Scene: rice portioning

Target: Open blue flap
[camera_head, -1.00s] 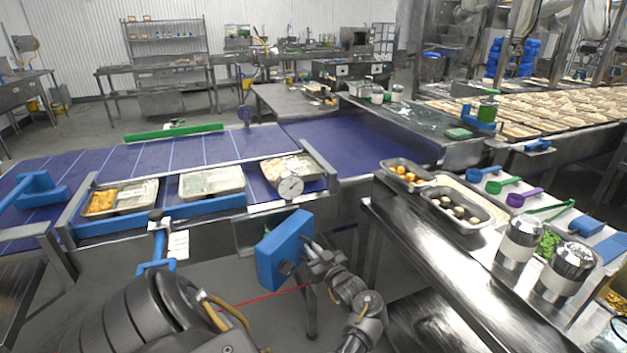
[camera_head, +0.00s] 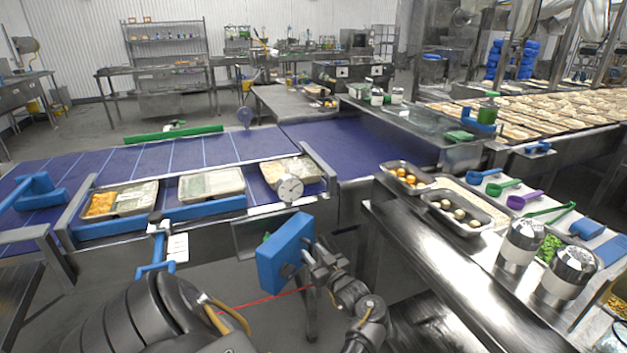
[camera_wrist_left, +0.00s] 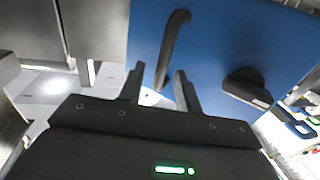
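The blue flap (camera_head: 285,252) is a thick panel on the front of the steel conveyor frame, below the dial gauge. My left gripper (camera_head: 309,257) is at its right side in the head view. In the left wrist view, the blue flap (camera_wrist_left: 225,40) fills the upper right. A dark curved handle (camera_wrist_left: 174,45) stands on it, and a dark latch-like knob (camera_wrist_left: 247,87) sits to the right. My left gripper (camera_wrist_left: 160,75) is open, with the handle's lower end between its fingertips. I cannot tell whether they touch it. My right gripper is not in view.
A steel counter (camera_head: 400,240) with trays and scoops is close on the right. The blue conveyor (camera_head: 150,160) carries filled trays behind the flap. A blue-handled tool with a tag (camera_head: 178,247) hangs at left. Floor space below the flap is open.

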